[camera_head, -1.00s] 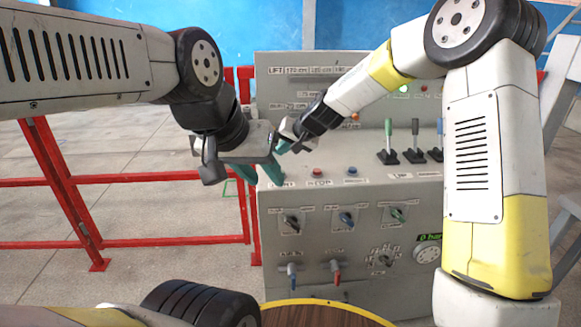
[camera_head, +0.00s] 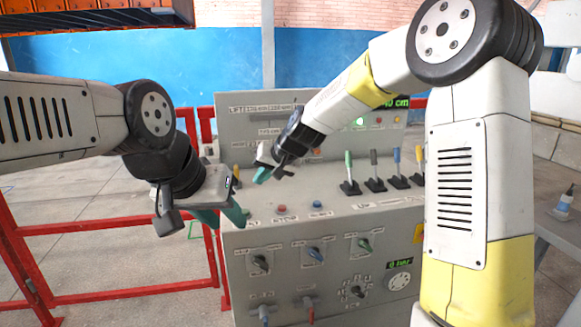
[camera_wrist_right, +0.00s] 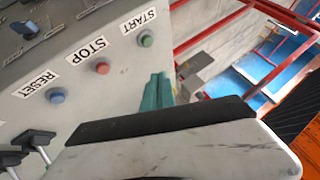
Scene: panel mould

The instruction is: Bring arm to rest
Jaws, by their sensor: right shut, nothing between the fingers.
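My right gripper (camera_head: 262,176) is shut and empty, above the back left part of the grey control panel (camera_head: 290,228) in the head view. Its teal fingertips (camera_wrist_right: 157,92) show together in the right wrist view, near the green START button (camera_wrist_right: 147,39) in the picture; I cannot tell touch from that view. My left gripper (camera_head: 230,221) is in front of the panel's left edge, its two teal fingers apart with nothing visible between them. It covers the START button's place in the head view. The red STOP button (camera_head: 281,209) and blue RESET button (camera_head: 317,205) are uncovered.
Several levers (camera_head: 375,172) stand upright on the panel's right. Knobs and a dial (camera_head: 399,282) are on its front face. A red rail frame (camera_head: 120,295) stands left of the panel. A bottle (camera_head: 564,203) stands on a surface at the far right.

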